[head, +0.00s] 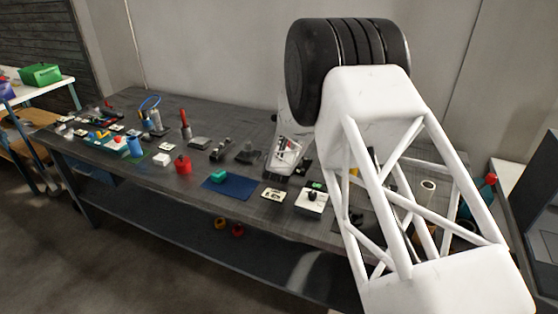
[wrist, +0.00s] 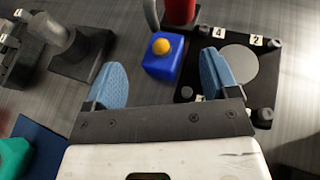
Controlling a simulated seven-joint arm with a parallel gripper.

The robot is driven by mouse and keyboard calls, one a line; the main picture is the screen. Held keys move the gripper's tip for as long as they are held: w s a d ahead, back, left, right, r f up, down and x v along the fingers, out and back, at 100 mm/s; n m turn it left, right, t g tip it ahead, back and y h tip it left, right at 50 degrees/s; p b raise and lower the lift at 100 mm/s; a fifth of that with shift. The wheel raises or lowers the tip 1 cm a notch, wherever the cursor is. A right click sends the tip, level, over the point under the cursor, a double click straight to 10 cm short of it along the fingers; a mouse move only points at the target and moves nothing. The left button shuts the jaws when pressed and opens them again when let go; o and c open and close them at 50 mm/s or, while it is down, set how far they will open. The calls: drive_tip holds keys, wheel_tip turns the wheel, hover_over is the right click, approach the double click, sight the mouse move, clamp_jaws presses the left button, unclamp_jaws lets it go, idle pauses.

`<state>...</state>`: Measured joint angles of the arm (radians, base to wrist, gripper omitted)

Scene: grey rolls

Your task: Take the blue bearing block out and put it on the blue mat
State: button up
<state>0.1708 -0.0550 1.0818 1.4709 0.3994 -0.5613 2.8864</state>
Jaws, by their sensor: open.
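A blue block (wrist: 157,69) with an orange-yellow ball or knob on top shows in the wrist view; it looks like the bearing block. It stands beside a black plate, and I cannot tell whether it is seated in anything. My gripper (wrist: 162,68) is open and empty, its two light-blue fingers to either side of the block in the picture, with no contact visible. The blue mat (wrist: 47,148) is at the lower left; in the head view the mat (head: 238,188) lies near the table's front edge. My arm hides the block in the head view.
The black plate (wrist: 268,88) has a grey disc and labels 4 and 2. A red cylinder (wrist: 180,11) stands behind the block. A green block (wrist: 12,156) sits on the mat, also in the head view (head: 218,174). A dark fixture (wrist: 83,54) stands left.

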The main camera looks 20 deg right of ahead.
drive_tip(key=shift+x, duration=1.55)
drive_tip(key=c, duration=1.4)
drive_tip(key=shift+r, duration=0.1)
drive_tip(key=shift+a+r, duration=0.1)
drive_tip(key=shift+r, duration=0.65)
drive_tip(key=s+a, duration=3.1)
drive_tip(key=shift+s+a+f, duration=0.1)
drive_tip(key=shift+s+a, duration=0.25)
drive_tip(key=shift+s, duration=0.05)
